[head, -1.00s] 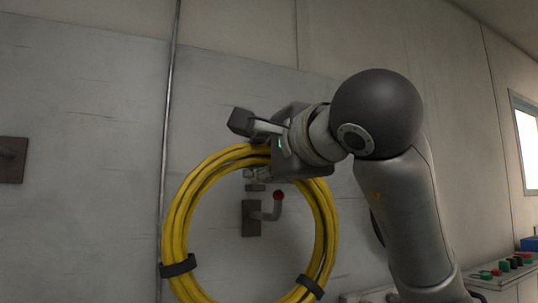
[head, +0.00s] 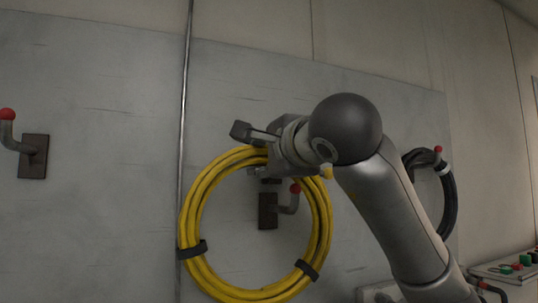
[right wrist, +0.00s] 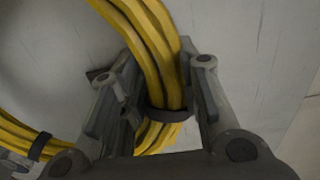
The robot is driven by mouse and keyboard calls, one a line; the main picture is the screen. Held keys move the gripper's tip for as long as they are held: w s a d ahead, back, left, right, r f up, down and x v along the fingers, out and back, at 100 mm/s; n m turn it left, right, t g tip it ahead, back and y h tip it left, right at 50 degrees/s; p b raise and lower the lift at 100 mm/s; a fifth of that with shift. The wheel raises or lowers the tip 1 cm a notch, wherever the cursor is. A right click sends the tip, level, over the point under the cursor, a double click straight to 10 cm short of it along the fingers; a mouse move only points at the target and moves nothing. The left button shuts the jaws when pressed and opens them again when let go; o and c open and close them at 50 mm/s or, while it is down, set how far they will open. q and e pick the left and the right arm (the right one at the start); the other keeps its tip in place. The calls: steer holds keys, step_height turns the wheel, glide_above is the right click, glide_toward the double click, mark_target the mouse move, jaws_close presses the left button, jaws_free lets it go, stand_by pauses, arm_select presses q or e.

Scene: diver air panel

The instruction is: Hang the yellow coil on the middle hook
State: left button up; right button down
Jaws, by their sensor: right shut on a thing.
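The yellow coil (head: 190,225), a ring of several hose turns with dark straps, hangs upright from my right gripper (head: 250,152). That gripper is shut on the coil's top; the right wrist view shows the yellow strands (right wrist: 150,45) between its two fingers (right wrist: 163,88). The middle hook (head: 292,198), grey with a red tip on a dark plate, shows through the coil's opening, below the gripper and right of the ring's centre. The coil's top is above the hook tip in the picture. The depth gap between coil and hook is unclear. My left gripper is not in view.
An empty red-tipped hook (head: 33,155) is on the panel (head: 100,100) at left. A black coil (head: 450,205) hangs on another red-tipped hook at right, partly behind my arm. A vertical pipe (head: 187,90) runs behind the yellow coil. A button box (head: 505,268) stands lower right.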

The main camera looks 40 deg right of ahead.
steer(key=shift+p+x, duration=0.3)
steer(key=shift+x, duration=1.15)
steer(key=shift+f+b, duration=2.05)
steer(key=shift+f, duration=0.15)
steer(key=shift+s, duration=0.1)
steer(key=c, duration=1)
jaws_free()
